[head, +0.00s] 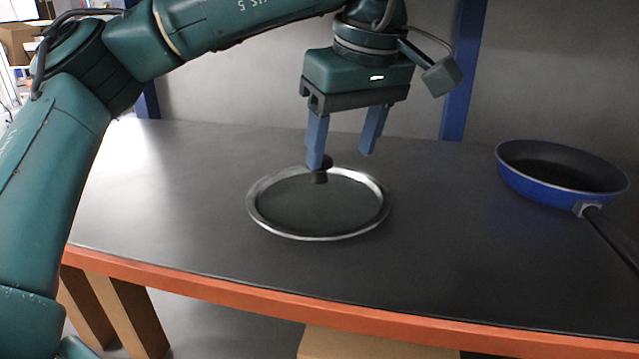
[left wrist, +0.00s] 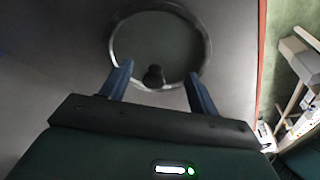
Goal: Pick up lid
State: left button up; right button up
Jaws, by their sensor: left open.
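The lid (head: 290,212) lies flat on the dark tabletop, with a silvery rim, a dark glassy face and a black knob (head: 320,177). My left gripper (head: 341,160) is open above the lid's far side, fingers pointing down. In the head view the left finger partly covers the knob. The left wrist view shows the lid (left wrist: 157,40) with its knob (left wrist: 154,76) between and just ahead of the two open fingers (left wrist: 158,78). I cannot tell whether a finger touches the knob. My right gripper is not in view.
A blue frying pan (head: 560,175) with a dark inside stands at the right, its black handle toward the front right. The table (head: 180,220) has an orange front edge (head: 300,309). A grey wall and blue posts (head: 463,70) stand behind. The tabletop around the lid is clear.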

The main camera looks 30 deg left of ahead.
aim_at(319, 180)
pick_arm(q)
jog(key=w+a, duration=0.2)
jog(key=a, duration=0.1)
jog(key=x, duration=0.5)
jog(key=shift+w+a, duration=0.1)
jog(key=shift+a, duration=0.2)
grip_shut()
dwell(0.4)
